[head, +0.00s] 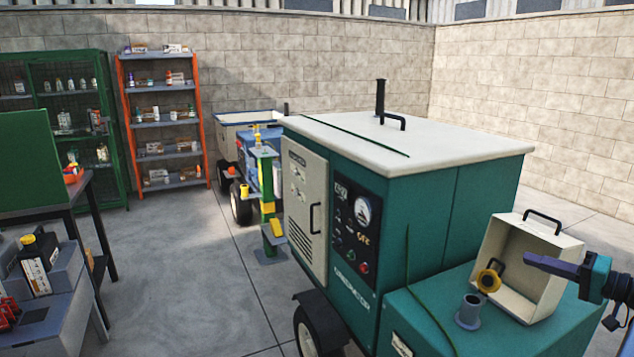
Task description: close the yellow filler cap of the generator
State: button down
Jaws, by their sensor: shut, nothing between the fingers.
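The generator (440,205) is a green wheeled unit with a white top, at the right of the head view. On its lower right section is a grey filler neck (468,312). The yellow filler cap (488,281) is tilted up beside the neck, so the neck's mouth is uncovered. A cream hinged cover (540,290) stands open behind the cap. My gripper (527,259) comes in from the right edge. Its dark fingers are shut and empty, and they point left, just above and right of the cap. I cannot tell whether they touch it.
The open cover and its black handle (543,221) stand close around my gripper. A control panel (354,232) is on the generator's side. A grey bench (70,320) with a black-and-yellow can (38,262) is at the left. The concrete floor (190,270) between is clear.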

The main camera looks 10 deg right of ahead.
jog(key=shift+r+p, duration=0.35)
jog(key=shift+r, duration=0.2)
jog(key=shift+r+p, duration=0.5)
jog(key=shift+f, duration=0.1)
